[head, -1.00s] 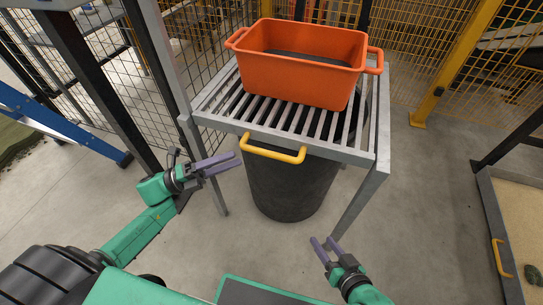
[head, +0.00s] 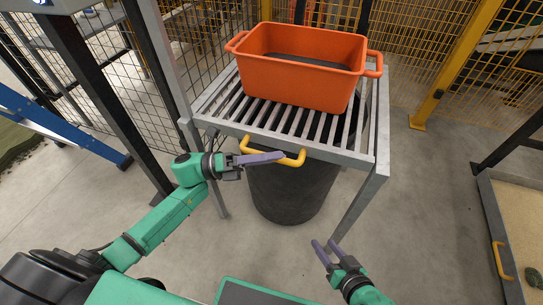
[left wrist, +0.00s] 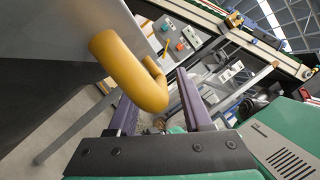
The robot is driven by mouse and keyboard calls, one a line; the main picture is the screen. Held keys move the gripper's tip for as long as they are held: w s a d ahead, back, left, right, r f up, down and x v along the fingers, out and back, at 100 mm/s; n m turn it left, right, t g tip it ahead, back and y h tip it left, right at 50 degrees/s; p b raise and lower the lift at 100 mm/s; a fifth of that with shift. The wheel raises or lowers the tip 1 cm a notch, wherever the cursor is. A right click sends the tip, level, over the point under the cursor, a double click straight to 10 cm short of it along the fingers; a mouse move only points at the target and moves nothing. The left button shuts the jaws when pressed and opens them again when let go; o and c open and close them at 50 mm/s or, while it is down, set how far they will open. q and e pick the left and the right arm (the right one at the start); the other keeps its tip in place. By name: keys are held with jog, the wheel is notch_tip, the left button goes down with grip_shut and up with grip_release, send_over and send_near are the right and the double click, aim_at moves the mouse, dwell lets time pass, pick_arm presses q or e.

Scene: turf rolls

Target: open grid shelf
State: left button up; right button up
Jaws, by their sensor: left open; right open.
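The grid shelf (head: 222,110) is a grey slatted rack on a metal frame, with a yellow handle (head: 298,160) on its front edge. My left gripper (head: 272,157) is open at the handle, its purple fingers overlapping the bar in the head view. In the left wrist view, the yellow handle (left wrist: 132,75) lies close ahead, between or just in front of the two fingers; I cannot tell whether they touch it. My right gripper (head: 328,247) is open and empty, low in front of the frame, apart from the shelf.
An orange tub (head: 300,80) stands on the slats. A black bin (head: 290,190) stands under the shelf. Mesh fencing (head: 420,50) is behind. A blue ladder (head: 60,135) is at left, and a sand-filled tray (head: 515,210) with a yellow handle is at right. The floor between is clear.

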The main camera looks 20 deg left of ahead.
pick_arm(q)
grip_shut()
dwell(1.4)
